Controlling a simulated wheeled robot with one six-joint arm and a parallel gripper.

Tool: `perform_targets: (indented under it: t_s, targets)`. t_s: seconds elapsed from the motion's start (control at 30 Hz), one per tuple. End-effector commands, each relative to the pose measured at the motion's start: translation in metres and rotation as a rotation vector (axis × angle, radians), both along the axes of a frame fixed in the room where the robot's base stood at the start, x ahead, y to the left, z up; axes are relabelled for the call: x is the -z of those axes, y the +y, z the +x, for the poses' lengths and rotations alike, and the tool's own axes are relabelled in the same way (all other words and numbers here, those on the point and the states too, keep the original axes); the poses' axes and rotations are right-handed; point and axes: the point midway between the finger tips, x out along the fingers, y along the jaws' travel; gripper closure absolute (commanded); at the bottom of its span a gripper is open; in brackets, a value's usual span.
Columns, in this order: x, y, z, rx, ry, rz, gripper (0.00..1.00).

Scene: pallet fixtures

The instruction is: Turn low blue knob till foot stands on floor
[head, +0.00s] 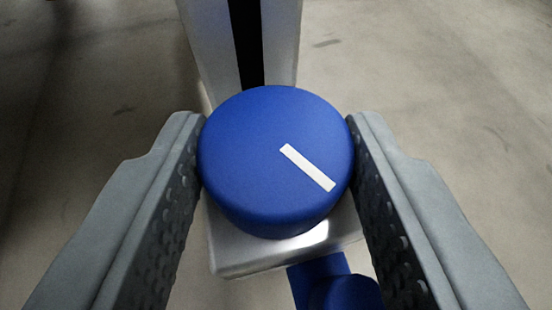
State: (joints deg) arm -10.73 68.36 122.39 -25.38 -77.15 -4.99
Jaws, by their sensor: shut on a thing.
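The blue knob (240,160) is round, with a white line mark pointing from near its centre to the lower right. My gripper (277,150) is shut on the knob, one grey finger against its left side and the other against its right side. The knob sits on a silver metal block (235,262). Below the block, a blue part (345,290) shows at the bottom edge; it may belong to the foot, but most of it is cut off. Whether it touches the floor cannot be seen.
A silver post (275,45) with a black slot rises behind the knob. The grey concrete floor (440,70) is bare on the right. The left side is in shadow, with no objects visible there.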

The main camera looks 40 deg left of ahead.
Motion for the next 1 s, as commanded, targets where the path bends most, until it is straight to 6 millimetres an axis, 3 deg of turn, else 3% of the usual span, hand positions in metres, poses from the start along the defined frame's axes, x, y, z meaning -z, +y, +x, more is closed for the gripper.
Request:
perform_targets:
  t_s: [0.5,1.0]
  targets:
    - [0.0002,0.0073,-0.0035,0.411,0.0,0.0,0.81]
    - [0.0002,0.0076,-0.0029,0.564,0.001,0.0,0.81]
